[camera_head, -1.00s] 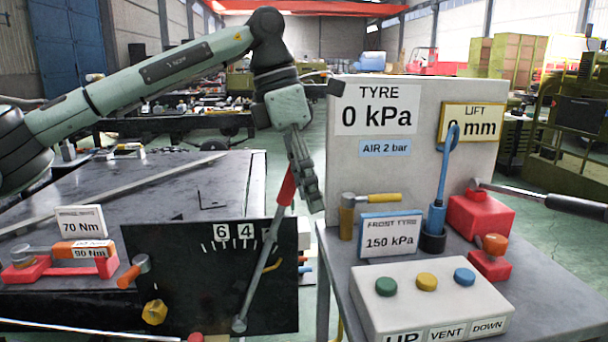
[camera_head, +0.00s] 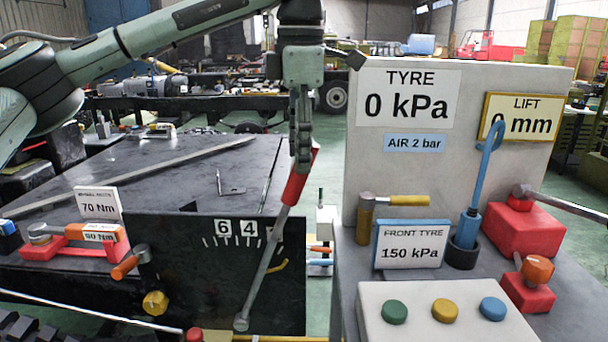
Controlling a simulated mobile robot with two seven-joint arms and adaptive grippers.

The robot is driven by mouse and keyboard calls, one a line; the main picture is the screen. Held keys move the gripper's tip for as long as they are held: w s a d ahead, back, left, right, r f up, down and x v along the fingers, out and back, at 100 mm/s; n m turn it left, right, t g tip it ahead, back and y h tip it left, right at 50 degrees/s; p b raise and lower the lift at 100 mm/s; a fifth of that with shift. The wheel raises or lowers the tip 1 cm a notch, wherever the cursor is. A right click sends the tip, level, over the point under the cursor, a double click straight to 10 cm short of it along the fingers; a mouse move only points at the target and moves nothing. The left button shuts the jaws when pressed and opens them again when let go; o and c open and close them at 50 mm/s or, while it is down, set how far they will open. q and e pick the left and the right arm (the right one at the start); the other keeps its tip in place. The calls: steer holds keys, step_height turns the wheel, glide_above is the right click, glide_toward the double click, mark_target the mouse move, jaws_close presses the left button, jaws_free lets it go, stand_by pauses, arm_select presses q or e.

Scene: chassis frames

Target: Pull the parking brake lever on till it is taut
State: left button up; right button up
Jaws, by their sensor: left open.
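The parking brake lever is a grey rod (camera_head: 264,268) with a red grip (camera_head: 295,189). It rises from a pivot low on a black plate (camera_head: 195,285) and leans to the right. The plate has a scale marked 6 and 4 (camera_head: 235,229); a further label is partly covered by the lever. My left gripper (camera_head: 303,165) points down at the top of the red grip and overlaps it in the picture. It is open; I cannot tell whether its fingers touch the grip. The upper end of the grip is partly hidden behind the fingers. My right gripper is not in view.
An orange-handled lever (camera_head: 128,265) and yellow knob (camera_head: 155,303) sit at the plate's left. A grey panel (camera_head: 470,85) with tyre and lift readings stands right, behind a button box (camera_head: 440,330), a blue-handled tool (camera_head: 480,195) and red blocks (camera_head: 522,232).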

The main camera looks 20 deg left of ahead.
mark_target(299, 177)
arm_select(q)
step_height(299, 177, down, 4)
steer(key=shift+w+f, duration=0.1)
steer(key=shift+f, duration=0.55)
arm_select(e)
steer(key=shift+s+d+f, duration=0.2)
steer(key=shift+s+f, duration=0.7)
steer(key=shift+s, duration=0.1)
arm_select(q)
steer(key=c, duration=0.9)
jaws_close()
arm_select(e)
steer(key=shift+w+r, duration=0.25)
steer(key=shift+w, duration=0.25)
arm_select(q)
steer(key=shift+a, duration=0.1)
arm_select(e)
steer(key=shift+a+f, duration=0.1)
